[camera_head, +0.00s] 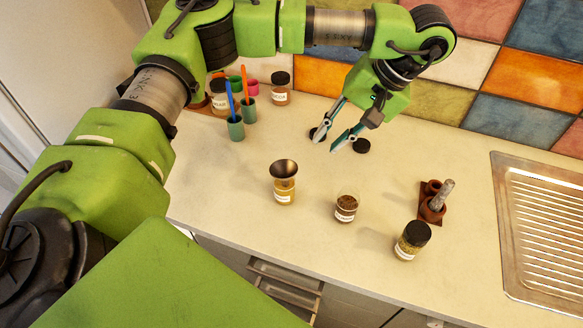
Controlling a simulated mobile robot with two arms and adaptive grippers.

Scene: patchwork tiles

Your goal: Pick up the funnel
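The funnel (284,169) is dark with a wide round mouth. It sits upright in the top of a small labelled glass jar (284,191) with yellowish contents, near the middle of the counter. My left gripper (325,141) is open and empty, with its two fingers apart. It is above the counter, behind and to the right of the funnel, and points down near two black lids. My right gripper is not in view.
An open jar (346,208) and a black-lidded jar (412,240) stand right of the funnel. A mortar and pestle (434,203) is near the metal drainer (540,230). Cups (236,127), jars and lids (361,146) are further back.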

